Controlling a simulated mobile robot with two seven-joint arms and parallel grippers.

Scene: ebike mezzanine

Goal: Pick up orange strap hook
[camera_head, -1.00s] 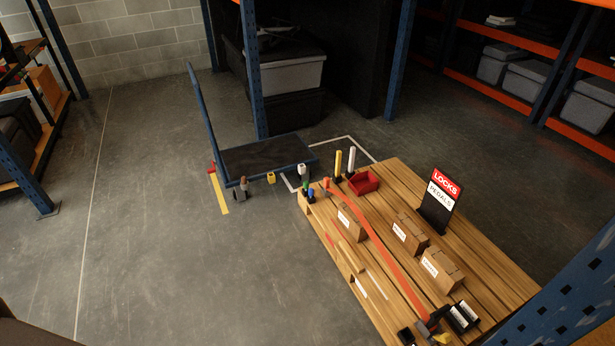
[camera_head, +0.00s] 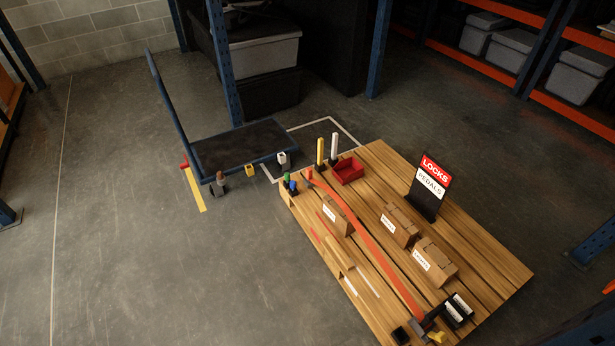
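An orange strap (camera_head: 370,240) runs lengthwise over the wooden pallet (camera_head: 478,240), from its far left corner to its near end. At its far end is a small orange-red end piece (camera_head: 308,173), which may be the hook; it is too small to tell its shape. At the near end the strap meets a dark piece (camera_head: 430,322), perhaps a ratchet, beside black blocks with white labels (camera_head: 458,309). Neither of my grippers shows in the view.
Cardboard boxes (camera_head: 399,226), a red bin (camera_head: 347,170) and a LOCKS/PEDALS sign (camera_head: 430,187) stand on the pallet. A blue flatbed cart (camera_head: 240,146) is beyond its far left corner. Blue rack posts (camera_head: 224,62) stand behind.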

